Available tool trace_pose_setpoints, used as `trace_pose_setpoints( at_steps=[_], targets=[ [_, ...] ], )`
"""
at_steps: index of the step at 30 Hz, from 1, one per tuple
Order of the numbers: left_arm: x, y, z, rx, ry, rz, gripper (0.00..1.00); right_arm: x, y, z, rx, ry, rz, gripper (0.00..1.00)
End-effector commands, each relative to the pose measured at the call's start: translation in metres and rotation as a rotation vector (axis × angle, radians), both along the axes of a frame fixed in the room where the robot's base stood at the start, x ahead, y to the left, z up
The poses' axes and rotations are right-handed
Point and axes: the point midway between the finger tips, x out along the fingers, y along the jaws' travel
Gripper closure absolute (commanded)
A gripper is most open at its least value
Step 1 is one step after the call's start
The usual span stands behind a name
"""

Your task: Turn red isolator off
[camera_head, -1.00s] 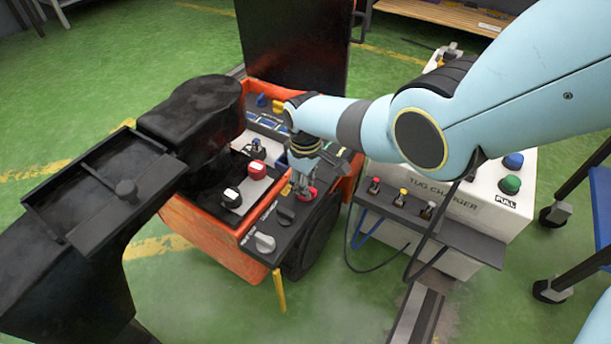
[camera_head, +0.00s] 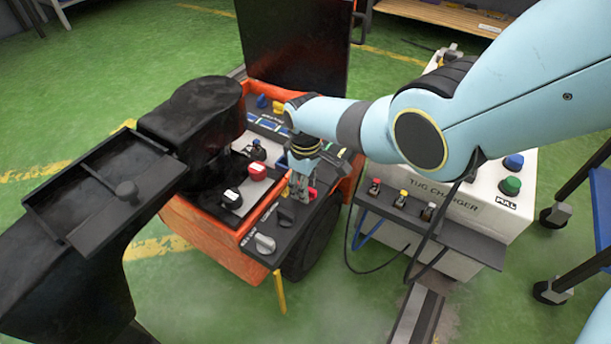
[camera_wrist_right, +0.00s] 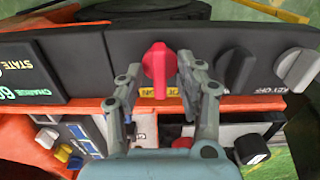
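The red isolator (camera_head: 312,193) is a red knob on the dark sloping panel of the orange tug. In the head view my right gripper (camera_head: 301,186) is at it and partly hides it. In the right wrist view the red knob (camera_wrist_right: 158,66) stands between the two fingers of my right gripper (camera_wrist_right: 160,72). The fingers are apart, one on each side, with a visible gap on the left; the right finger is very close, and I cannot tell if it touches. A yellow label under the knob is partly covered. My left gripper is not in view.
A dark grey knob (camera_head: 285,215) and a light grey knob (camera_head: 264,243) sit along the same panel. The white tug charger (camera_head: 460,205) stands close on the right, with cables hanging between.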

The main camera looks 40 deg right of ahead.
Motion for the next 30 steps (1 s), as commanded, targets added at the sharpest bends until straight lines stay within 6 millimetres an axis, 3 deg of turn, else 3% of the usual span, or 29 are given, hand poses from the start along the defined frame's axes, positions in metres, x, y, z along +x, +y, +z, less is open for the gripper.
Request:
trace_pose_setpoints(
  at_steps=[1, 8, 22, 30],
  targets=[
    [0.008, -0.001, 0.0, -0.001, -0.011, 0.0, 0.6, 0.0, 0.0, 0.001, 0.0, 0.0, 0.0, 0.63],
    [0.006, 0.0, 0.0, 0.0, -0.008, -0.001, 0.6, 0.001, 0.0, 0.016, 0.0, -0.002, 0.0, 0.63],
    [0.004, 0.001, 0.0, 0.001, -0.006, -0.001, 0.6, 0.001, 0.0, 0.101, -0.001, -0.003, 0.001, 0.63],
    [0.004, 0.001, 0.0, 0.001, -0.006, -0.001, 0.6, 0.0, 0.0, 0.12, 0.0, 0.001, 0.0, 0.63]
  ],
)
